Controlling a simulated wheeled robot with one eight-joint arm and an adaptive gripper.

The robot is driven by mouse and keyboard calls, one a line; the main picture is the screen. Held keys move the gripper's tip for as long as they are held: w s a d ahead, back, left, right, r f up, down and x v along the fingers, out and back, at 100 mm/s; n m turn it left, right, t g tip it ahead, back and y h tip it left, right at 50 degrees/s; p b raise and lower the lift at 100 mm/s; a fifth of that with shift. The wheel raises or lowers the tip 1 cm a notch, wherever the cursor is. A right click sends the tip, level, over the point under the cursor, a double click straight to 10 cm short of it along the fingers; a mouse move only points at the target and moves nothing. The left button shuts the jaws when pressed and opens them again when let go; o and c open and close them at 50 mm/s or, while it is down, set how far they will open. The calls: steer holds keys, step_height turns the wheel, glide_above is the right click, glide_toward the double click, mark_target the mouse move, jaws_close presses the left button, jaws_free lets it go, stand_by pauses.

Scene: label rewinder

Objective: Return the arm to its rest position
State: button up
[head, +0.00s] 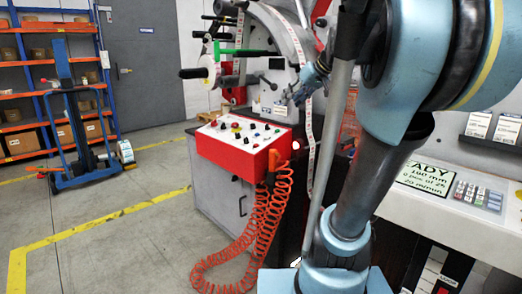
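My arm's blue-grey links fill the right side of the head view, in front of the label rewinder. What seems to be my gripper (308,84) shows small and partly hidden behind a grey pole, next to the white label web (309,140). I cannot tell whether its fingers are open or shut, or whether it touches the web. No object is visible in it. The label rewinder (285,40) stands behind with its large pale disc and dark handles.
A red control box (240,147) with knobs sits on a grey cabinet (215,190), a coiled orange hose (262,230) hanging from it. A display panel (428,182) is at right. A blue lift trolley (75,130) and orange shelving (25,75) stand left.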

steer(key=s+d+f+m+g+h, duration=0.2)
steer(key=s+d+f+h, duration=0.1)
steer(key=s+f, duration=0.9)
steer(key=s+d+f+m+g+h, duration=0.2)
steer(key=s+f, duration=1)
steer(key=f, duration=0.9)
steer(key=shift+s+d+f+m+g+h, duration=0.35)
steer(key=shift+d+h, duration=0.25)
steer(key=shift+d, duration=0.35)
steer(key=shift+r, duration=0.1)
steer(key=shift+w+f, duration=0.2)
steer(key=shift+w, duration=0.3)
